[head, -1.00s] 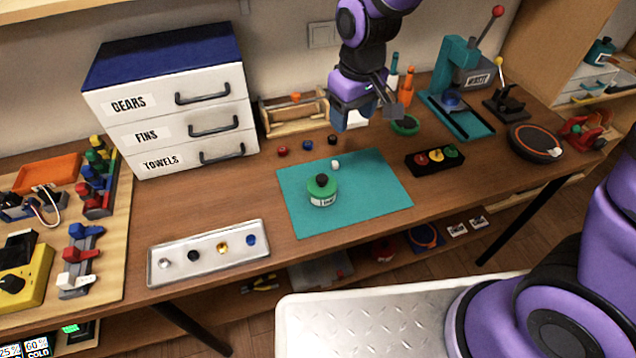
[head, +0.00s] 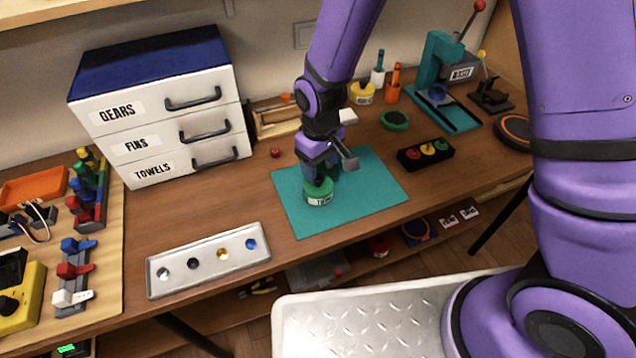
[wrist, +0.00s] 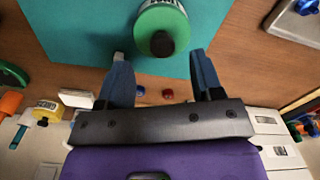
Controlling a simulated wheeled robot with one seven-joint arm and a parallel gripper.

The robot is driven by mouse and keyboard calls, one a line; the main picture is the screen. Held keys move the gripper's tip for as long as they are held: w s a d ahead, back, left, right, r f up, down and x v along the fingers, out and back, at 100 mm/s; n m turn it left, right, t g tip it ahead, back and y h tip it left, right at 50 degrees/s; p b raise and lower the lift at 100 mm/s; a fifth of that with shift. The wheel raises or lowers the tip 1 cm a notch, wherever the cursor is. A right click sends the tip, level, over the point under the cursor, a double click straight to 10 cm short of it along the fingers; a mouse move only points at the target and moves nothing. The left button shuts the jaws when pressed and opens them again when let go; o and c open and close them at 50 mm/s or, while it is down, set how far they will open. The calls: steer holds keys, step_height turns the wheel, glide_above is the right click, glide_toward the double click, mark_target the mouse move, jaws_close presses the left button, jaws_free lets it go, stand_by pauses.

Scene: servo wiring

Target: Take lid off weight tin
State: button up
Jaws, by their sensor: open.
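The weight tin (head: 319,198) stands upright on the teal mat (head: 372,188), with a white label on its side. Its green lid (wrist: 150,18) is on, with a black knob (wrist: 162,44) at the centre. My gripper (wrist: 160,55) is open and empty, pointing down at the tin. In the wrist view the knob lies between the lines of the two blue fingers, just past their tips. In the head view my gripper covers the knob and part of the lid. Contact with the lid cannot be told.
A metal tray (head: 207,262) with several small weights lies at the front left. A black block (head: 426,153) with three coloured discs stands right of the mat. The drawer cabinet (head: 155,110) is at the back left. The mat's front part is clear.

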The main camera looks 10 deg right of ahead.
mark_target(318, 177)
steer(key=f, duration=0.4)
steer(key=shift+w+a+f, duration=0.1)
steer(key=shift+a+f, duration=0.1)
steer(key=shift+f, duration=0.2)
steer(key=c, duration=1)
